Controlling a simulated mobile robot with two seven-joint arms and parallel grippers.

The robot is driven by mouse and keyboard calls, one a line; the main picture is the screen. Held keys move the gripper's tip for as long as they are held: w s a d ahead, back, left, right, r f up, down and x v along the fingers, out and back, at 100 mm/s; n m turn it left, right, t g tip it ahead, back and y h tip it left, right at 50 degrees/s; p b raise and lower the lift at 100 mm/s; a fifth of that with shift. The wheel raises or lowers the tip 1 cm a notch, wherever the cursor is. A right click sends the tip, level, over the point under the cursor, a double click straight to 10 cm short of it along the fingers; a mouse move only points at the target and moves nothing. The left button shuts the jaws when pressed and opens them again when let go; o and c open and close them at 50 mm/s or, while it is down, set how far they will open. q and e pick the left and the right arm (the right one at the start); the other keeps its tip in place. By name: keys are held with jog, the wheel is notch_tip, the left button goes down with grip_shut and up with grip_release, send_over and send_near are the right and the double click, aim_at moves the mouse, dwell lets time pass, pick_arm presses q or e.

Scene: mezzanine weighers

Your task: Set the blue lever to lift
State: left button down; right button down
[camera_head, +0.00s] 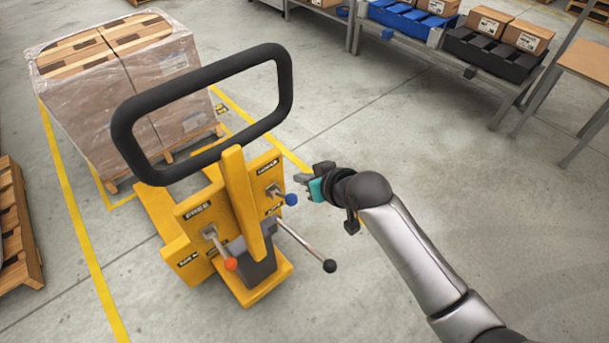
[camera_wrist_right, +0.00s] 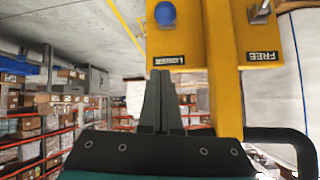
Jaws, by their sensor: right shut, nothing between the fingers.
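The blue lever (camera_head: 290,199) has a round blue knob on a short metal shaft, on the right of the yellow pallet-truck panel (camera_head: 190,222). One black label sits above it and another below it. In the right wrist view the blue knob (camera_wrist_right: 165,14) is at the top, beyond my fingertips, near a label that appears to read LOWER. My right gripper (camera_head: 303,178) is just right of and above the knob, apart from it. Its fingers (camera_wrist_right: 160,75) are together and empty. My left gripper is not in view.
An orange-knobbed lever (camera_head: 231,264) is on the panel's left, and a black-knobbed rod (camera_head: 330,266) sticks out below. The black loop handle (camera_head: 283,85) rises above. A wrapped pallet load (camera_head: 85,110) stands behind. The floor on the right is clear up to the workbenches.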

aim_at(293, 194)
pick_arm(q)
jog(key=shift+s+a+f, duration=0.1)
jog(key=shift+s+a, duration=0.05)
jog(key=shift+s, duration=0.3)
pick_arm(e)
jog(key=shift+a, duration=0.1)
